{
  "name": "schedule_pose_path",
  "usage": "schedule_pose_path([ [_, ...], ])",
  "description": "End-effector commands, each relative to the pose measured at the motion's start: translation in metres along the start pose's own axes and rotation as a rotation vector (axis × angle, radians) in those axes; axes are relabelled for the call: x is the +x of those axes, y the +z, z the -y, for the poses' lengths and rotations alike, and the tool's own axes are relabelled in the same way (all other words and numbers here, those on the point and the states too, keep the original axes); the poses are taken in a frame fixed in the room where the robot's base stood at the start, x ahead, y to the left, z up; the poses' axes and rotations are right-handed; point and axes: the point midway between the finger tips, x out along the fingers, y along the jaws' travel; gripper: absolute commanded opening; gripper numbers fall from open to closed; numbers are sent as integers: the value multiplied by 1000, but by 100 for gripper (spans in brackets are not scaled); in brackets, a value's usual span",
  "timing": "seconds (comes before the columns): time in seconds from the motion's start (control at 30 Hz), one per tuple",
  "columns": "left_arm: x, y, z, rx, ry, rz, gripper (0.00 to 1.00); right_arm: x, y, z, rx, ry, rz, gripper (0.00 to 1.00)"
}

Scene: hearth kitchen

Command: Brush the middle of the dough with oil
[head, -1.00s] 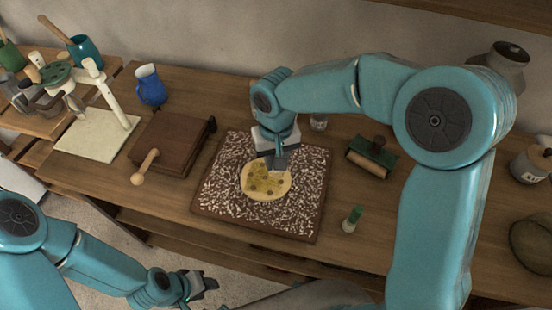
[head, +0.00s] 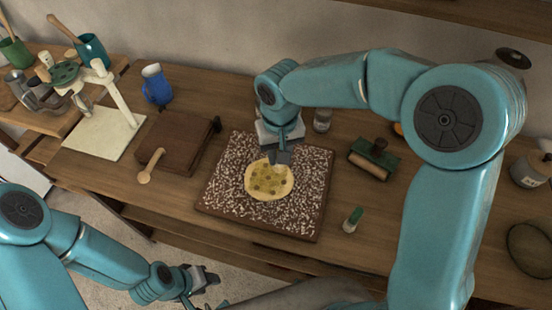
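The dough (head: 268,184) is a pale yellow round with several darker spots.
A small green-capped bottle (head: 352,220) stands right of the board. A green-and-wood roller tool (head: 373,159) and a glass jar (head: 322,120) are behind it. A brown block (head: 178,145), wooden spoon (head: 150,168) and blue jug (head: 155,85) are at left.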

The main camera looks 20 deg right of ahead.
Motion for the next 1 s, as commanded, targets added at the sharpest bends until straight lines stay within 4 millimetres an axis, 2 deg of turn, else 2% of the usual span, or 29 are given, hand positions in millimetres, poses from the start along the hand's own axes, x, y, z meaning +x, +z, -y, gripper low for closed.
schedule_pose_path([
  [0.3,0,0,0,0,0,0,43,0,1,0,0,0,0,0],
  [0.5,2,0,1,0,0,0,43,10,26,13,-3,0,0,0],
  [0.67,5,0,2,0,0,0,43,15,29,14,1,0,-1,0],
  [1.0,28,0,10,0,0,0,43,47,29,14,0,1,1,0],
])
